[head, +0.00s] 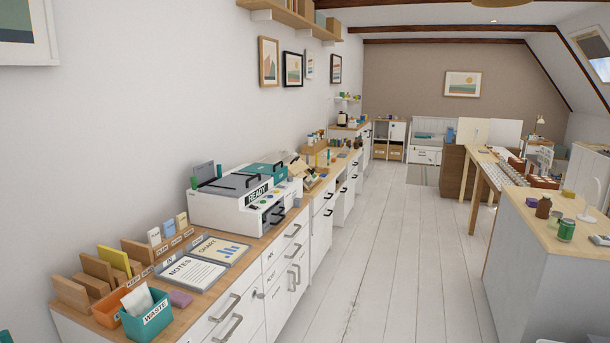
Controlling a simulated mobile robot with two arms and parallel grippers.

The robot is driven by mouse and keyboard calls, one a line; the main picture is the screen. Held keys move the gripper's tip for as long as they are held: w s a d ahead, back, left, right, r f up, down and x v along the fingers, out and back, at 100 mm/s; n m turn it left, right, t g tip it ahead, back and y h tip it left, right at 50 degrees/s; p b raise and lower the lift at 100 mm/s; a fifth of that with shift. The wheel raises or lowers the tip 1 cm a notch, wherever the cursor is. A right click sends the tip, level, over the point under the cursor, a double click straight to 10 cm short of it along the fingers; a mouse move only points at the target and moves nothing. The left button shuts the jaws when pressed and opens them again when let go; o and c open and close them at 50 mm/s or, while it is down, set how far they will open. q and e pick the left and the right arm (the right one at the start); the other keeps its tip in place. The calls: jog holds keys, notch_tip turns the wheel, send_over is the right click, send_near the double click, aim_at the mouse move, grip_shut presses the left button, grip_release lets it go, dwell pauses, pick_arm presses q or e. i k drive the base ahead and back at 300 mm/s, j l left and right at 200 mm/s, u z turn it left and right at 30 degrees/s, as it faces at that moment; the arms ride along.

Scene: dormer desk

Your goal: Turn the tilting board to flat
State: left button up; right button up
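I cannot pick out the tilting board for certain. Pale upright panels (489,131) stand at the far end of the room, behind a long wooden table, and are too small to read clearly. On the left counter, a grey NOTES board (190,273) and a CHART board (217,250) lie side by side. Neither of my grippers shows in the head view.
The left counter (252,244) holds a white machine marked READY (238,207), wooden file slots and a teal WASTE bin (150,317). A right counter (540,226) bears jars and a lamp. The white plank floor (394,262) between them is clear.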

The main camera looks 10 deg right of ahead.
aim_at(296, 166)
jog(key=i+l+z, duration=0.25)
jog(key=i, duration=0.2)
jog(key=i+l+z, duration=0.25)
jog(key=i, duration=0.25)
jog(key=i+l+z, duration=0.1)
jog(key=i+z, duration=0.15)
jog(key=i, duration=0.9)
jog(key=i+j+z, duration=0.1)
jog(key=i+z, duration=0.15)
jog(key=i, duration=0.9)
jog(key=i+u, duration=0.15)
jog(key=i, duration=0.3)
jog(key=i+l+u, duration=0.15)
jog(key=i, duration=0.25)
jog(key=i+l+u, duration=0.2)
jog(key=i, duration=0.25)
jog(key=j, duration=0.1)
